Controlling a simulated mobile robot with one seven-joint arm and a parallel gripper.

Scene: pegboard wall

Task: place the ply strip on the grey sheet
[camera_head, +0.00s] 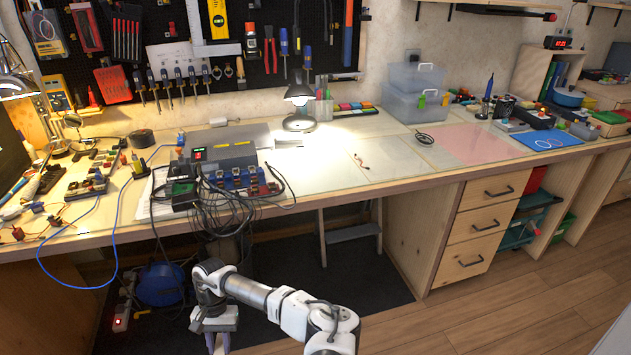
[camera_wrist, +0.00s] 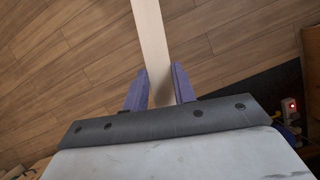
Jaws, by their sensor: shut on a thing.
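A pale, long, flat ply strip (camera_wrist: 151,35) runs up out of the wrist view between the two purple fingers of my gripper (camera_wrist: 160,70). The fingers are shut on it near its lower end. In the head view my gripper (camera_head: 218,345) is low at the bottom edge, pointing down in front of the workbench and below its top. The strip cannot be made out there. A flat grey sheet (camera_head: 240,133) lies on the bench at the back left of centre, partly hidden behind a power supply.
The power supply (camera_head: 227,160) and a tangle of black cables (camera_head: 225,205) stand at the bench's front, above my gripper. A lit lamp (camera_head: 299,108) stands behind. A pink sheet (camera_head: 470,143) and a blue sheet (camera_head: 545,141) lie to the right. The bench's middle is mostly clear.

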